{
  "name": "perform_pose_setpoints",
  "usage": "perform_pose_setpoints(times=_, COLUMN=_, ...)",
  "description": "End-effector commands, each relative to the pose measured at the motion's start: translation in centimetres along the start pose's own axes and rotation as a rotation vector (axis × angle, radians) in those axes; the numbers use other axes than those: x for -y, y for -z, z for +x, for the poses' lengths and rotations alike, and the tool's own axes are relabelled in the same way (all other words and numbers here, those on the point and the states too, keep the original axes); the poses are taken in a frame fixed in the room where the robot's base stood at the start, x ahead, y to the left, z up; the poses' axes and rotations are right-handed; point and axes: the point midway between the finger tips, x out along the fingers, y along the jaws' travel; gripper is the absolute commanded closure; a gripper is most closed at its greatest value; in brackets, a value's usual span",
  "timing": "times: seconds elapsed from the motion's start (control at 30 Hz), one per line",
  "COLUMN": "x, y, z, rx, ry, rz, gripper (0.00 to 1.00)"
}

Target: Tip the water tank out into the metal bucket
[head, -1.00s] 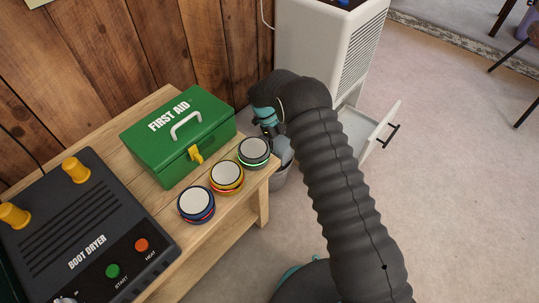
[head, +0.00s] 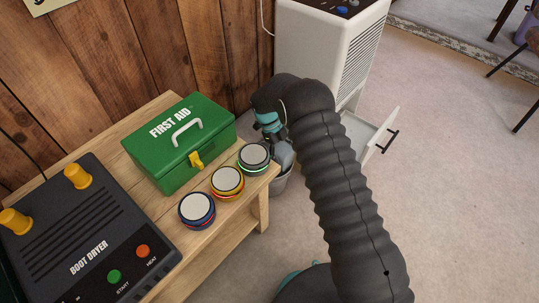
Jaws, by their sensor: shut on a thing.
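The metal bucket (head: 281,184) stands on the floor by the right end of the bench, mostly hidden by the bench and my arm. A grey, partly see-through piece that looks like the water tank (head: 285,155) shows just above the bucket's mouth. My gripper (head: 272,137) points down over the bucket and is shut on the tank. The fingertips and most of the tank are hidden behind my arm, so its tilt and any water cannot be made out.
A wooden bench (head: 235,225) holds a green first aid box (head: 185,145), a boot dryer (head: 80,235) and three round buttons, the nearest to the bucket being the green-ringed one (head: 254,155). A white appliance (head: 318,55) stands behind, its drawer (head: 375,135) open.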

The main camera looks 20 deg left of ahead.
Motion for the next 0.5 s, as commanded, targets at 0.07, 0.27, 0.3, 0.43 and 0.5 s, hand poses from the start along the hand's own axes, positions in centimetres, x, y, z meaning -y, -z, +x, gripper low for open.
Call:
perform_pose_setpoints(times=0.07, x=0.0, y=-0.1, z=0.1, rx=0.003, ry=0.001, rz=-0.001, gripper=0.78)
perform_pose_setpoints(times=0.27, x=0.0, y=0.3, z=-0.2, rx=0.034, ry=0.0, rz=0.0, gripper=0.78)
perform_pose_setpoints(times=0.3, x=0.0, y=0.4, z=-0.3, rx=0.046, ry=-0.001, rz=0.001, gripper=0.78)
perform_pose_setpoints(times=0.43, x=-0.1, y=0.8, z=-0.5, rx=0.098, ry=-0.001, rz=0.001, gripper=0.78)
perform_pose_setpoints(times=0.5, x=-0.1, y=1.1, z=-0.6, rx=0.13, ry=-0.001, rz=0.002, gripper=0.78)
